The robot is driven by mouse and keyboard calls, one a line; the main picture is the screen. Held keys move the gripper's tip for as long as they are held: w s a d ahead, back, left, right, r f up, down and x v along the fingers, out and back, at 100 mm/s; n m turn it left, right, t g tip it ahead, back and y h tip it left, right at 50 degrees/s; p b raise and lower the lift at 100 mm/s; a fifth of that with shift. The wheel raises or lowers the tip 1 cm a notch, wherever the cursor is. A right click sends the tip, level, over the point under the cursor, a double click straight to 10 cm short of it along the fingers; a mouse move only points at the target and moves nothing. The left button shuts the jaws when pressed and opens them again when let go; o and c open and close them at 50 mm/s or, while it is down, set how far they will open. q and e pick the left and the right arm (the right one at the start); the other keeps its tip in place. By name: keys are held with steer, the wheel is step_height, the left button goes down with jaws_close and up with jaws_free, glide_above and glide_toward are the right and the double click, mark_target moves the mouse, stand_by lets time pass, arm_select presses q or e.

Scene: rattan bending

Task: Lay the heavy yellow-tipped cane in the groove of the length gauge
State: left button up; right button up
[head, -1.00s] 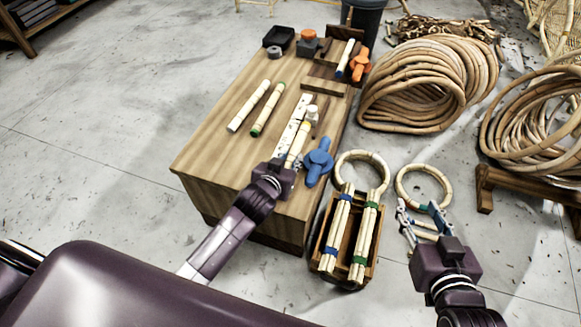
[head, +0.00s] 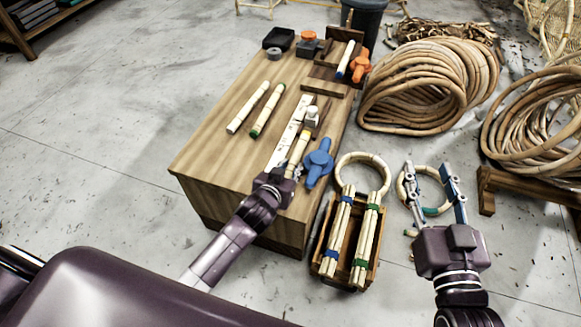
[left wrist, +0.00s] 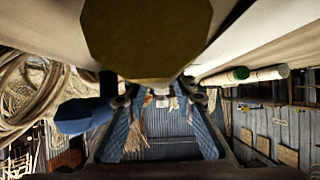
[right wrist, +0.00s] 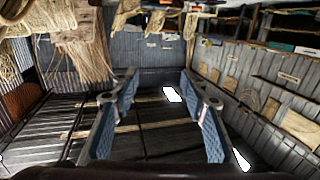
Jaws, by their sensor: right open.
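A pale cane (head: 299,150) with a yellow band lies along the right side of the white marked strip of the length gauge (head: 284,139) on the workbench. A white block (head: 311,117) stands at its far end. Whether the cane rests fully in the groove I cannot tell. My left gripper (head: 291,169) is at the cane's near end. In the left wrist view a dark yellow cane end (left wrist: 145,38) looms large above the parted, empty-looking fingers (left wrist: 160,100). My right gripper (head: 432,172) is open and empty beyond the bench's right side; its parted fingers also show in the right wrist view (right wrist: 160,90).
Two more canes, one plain-looking (head: 248,107) and one green-tipped (head: 267,111), lie on the bench (head: 225,150). A wooden crate (head: 325,245) of canes stands beside the bench, rattan coils (head: 430,85) to the right.

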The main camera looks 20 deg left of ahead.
arm_select(q)
steer(key=o, duration=0.3)
